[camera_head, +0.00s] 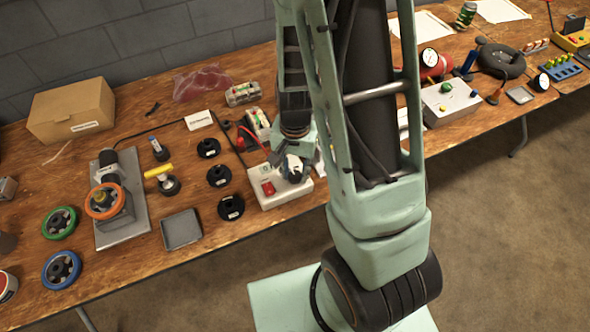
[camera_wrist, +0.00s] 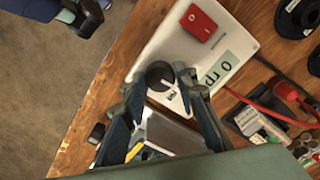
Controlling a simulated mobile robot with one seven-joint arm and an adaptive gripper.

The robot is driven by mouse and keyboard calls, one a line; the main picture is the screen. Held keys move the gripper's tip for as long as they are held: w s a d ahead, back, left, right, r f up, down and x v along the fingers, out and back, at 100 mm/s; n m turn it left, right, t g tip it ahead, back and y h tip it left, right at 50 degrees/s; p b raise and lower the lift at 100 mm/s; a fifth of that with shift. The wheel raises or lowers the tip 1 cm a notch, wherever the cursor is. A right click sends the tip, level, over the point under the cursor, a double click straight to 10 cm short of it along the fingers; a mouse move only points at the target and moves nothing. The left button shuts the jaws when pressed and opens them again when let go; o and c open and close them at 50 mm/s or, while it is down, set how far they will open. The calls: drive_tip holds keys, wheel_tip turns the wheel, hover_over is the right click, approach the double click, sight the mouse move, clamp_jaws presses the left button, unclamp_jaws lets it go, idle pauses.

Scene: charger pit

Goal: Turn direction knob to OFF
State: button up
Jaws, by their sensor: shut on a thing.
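The white control box (camera_head: 281,197) stands near the front edge of the wooden table and also fills the middle of the wrist view (camera_wrist: 188,48). It carries a red rocker switch (camera_wrist: 202,23) and a display (camera_wrist: 222,69) that seems to read "0 rp", partly cut off. The black round direction knob (camera_wrist: 158,72) sits on its top face. My gripper (camera_wrist: 158,83) reaches down over the box and is shut on the knob, with a finger at each side. A small label beside the knob is too small to read surely. In the head view my gripper (camera_head: 294,172) hides the knob.
Several black round parts (camera_head: 219,175) lie left of the box. A red cable plug (camera_wrist: 284,91) and cable lie close by. A grey tray (camera_head: 181,229) and a plate with an orange wheel (camera_head: 104,202) are farther left. A second, pale box (camera_head: 449,101) stands to the right.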

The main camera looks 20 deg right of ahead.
sight(295, 175)
drive_tip(key=shift+m, duration=0.6)
drive_tip(key=o, duration=1.2)
drive_tip(key=shift+r, duration=0.15)
wheel_tip(295, 175, up, 12)
drive_tip(key=shift+f, duration=0.1)
